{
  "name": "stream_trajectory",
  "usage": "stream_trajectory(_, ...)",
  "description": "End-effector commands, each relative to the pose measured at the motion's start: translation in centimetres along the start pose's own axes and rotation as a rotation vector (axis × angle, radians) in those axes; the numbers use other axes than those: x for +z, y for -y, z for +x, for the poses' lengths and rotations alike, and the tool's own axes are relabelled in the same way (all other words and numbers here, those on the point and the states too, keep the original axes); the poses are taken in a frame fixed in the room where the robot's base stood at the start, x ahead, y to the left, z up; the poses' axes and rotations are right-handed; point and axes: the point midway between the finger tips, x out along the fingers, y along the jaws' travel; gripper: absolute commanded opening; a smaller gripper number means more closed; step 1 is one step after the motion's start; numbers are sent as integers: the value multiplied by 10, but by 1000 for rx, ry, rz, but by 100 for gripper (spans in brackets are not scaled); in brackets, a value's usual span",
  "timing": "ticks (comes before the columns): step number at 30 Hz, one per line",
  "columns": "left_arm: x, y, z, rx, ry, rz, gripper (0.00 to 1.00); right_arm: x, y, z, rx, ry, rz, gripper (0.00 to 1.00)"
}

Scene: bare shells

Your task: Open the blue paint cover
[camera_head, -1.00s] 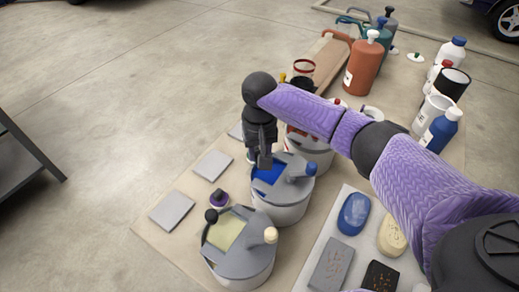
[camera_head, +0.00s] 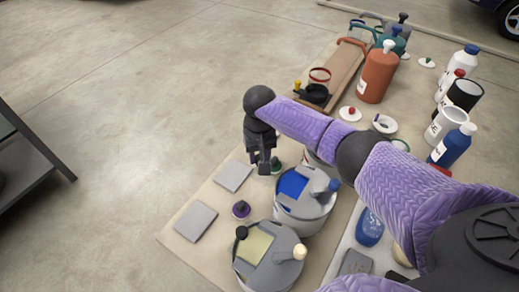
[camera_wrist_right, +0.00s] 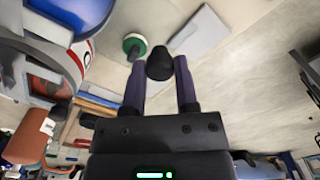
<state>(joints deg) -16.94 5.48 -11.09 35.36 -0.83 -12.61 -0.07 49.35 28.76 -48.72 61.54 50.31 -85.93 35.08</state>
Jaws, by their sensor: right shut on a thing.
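The blue paint bucket (camera_head: 308,216) is grey-white with a grey top; blue paint (camera_head: 292,184) shows through its opening. A grey-blue knob stands on its right side. My right gripper (camera_head: 264,168) points down just left of the bucket, beyond its rim. In the right wrist view my right gripper (camera_wrist_right: 162,88) is shut on a small black knob (camera_wrist_right: 160,63) between its fingertips. I cannot tell what is attached below the knob. The blue paint bucket seems to show at the upper left of that view. My left gripper is not in view.
A bucket with pale yellow paint (camera_head: 265,265) stands nearer. A green-and-black lid (camera_head: 277,166), a purple-and-black lid (camera_head: 241,210) and grey plates (camera_head: 196,222) lie on the beige mat. Bottles and cups stand at the right.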

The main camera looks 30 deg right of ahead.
Motion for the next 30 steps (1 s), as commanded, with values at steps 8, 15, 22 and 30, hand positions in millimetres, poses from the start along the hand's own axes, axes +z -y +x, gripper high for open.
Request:
stream_trajectory(8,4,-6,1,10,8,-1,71,-1,0,0,0,-3,0,48)
stream_trajectory(15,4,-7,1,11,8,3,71,0,0,0,0,-2,0,73)
stream_trajectory(22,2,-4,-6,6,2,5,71,0,0,-12,-1,-2,-2,73)
stream_trajectory(30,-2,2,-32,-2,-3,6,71,-1,0,-80,-2,-6,-1,73)
